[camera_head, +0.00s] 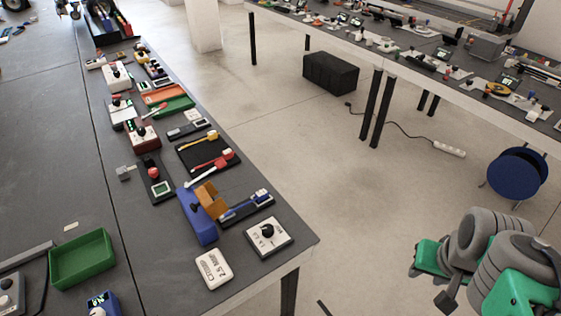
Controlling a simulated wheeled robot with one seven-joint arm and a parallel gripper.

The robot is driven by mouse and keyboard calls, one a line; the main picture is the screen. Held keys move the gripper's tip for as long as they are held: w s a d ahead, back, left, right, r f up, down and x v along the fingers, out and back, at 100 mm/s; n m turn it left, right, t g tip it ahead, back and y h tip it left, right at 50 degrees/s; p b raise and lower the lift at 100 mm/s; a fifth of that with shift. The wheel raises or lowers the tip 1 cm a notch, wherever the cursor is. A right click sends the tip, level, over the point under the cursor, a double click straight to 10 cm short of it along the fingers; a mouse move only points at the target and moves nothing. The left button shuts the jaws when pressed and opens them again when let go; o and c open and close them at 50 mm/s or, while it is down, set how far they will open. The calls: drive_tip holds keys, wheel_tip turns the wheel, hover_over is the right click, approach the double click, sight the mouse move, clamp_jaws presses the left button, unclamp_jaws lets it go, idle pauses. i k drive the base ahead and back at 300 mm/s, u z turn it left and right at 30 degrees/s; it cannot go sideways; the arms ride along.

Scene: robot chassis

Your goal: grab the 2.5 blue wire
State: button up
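A white block (213,270) with dark print that seems to read "2.5 MM" lies near the front right corner of the left table. Close behind it is a long blue piece (197,217) with an orange-brown block (210,200) against it. A blue reel (517,173) stands on the floor at the right. I cannot tell which blue thing is the 2.5 wire; no loose blue strand is clear. My grey and green arm links show at the lower right, over the floor and apart from the table. My gripper's fingers cannot be made out.
A white knob box (268,237) sits at the table's right corner. A green tray (82,258) stands at the lower left. Several small devices line the table's right edge. A black box (330,73) and cable lie on the floor. The tables have open floor between them.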

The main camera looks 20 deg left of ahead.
sight(261, 195)
drive_tip(key=i, duration=3.35)
drive_tip(key=u, duration=5.45)
drive_tip(key=i, duration=0.5)
